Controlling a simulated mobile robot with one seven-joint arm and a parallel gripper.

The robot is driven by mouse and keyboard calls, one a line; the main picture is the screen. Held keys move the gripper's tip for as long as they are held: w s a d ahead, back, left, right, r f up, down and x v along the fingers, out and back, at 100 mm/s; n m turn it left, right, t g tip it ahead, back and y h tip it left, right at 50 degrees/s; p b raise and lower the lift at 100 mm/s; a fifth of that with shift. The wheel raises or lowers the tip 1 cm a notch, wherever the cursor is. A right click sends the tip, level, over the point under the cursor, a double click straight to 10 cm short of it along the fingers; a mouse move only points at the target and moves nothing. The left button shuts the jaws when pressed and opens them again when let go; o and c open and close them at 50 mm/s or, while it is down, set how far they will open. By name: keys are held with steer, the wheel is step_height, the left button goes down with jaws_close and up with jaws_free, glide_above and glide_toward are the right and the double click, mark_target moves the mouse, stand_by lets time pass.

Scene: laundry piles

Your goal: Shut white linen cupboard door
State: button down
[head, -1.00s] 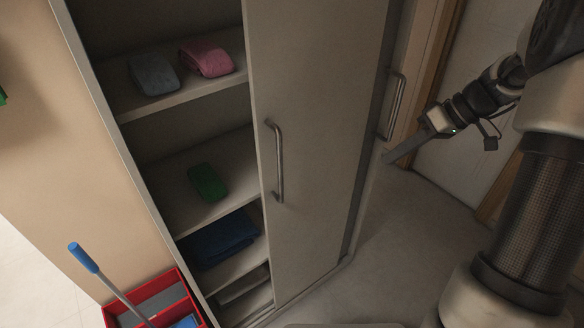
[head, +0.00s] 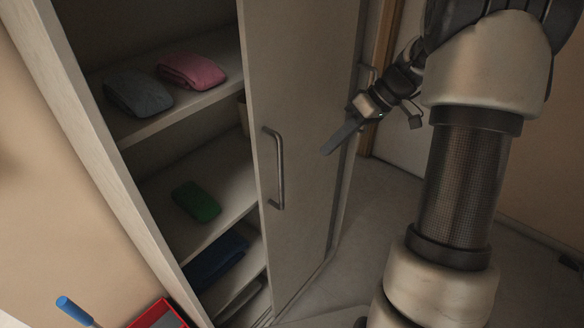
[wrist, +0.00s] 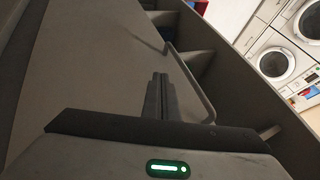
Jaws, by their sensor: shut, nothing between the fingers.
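The linen cupboard door (head: 300,110) is a pale panel with a long bar handle (head: 274,168) near its left edge. It covers the right part of the cupboard, and the left part stands open with its shelves (head: 150,125) showing. My gripper (head: 328,150) is shut and empty, in front of the door to the right of the handle. In the wrist view my shut fingers (wrist: 160,85) point along the door face (wrist: 90,60), beside the bar handle (wrist: 192,88). I cannot tell whether they touch it.
Grey (head: 138,92) and pink (head: 192,70) folded cloths lie on the upper shelf, a green one (head: 197,201) below. Washing machines (wrist: 275,62) show in the wrist view.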

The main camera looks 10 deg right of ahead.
steer(key=a+f+p, duration=0.1)
steer(key=a+f, duration=0.6)
steer(key=a, duration=0.2)
steer(key=shift+s+f, duration=0.3)
steer(key=shift+f, duration=0.1)
steer(key=shift+a, duration=0.15)
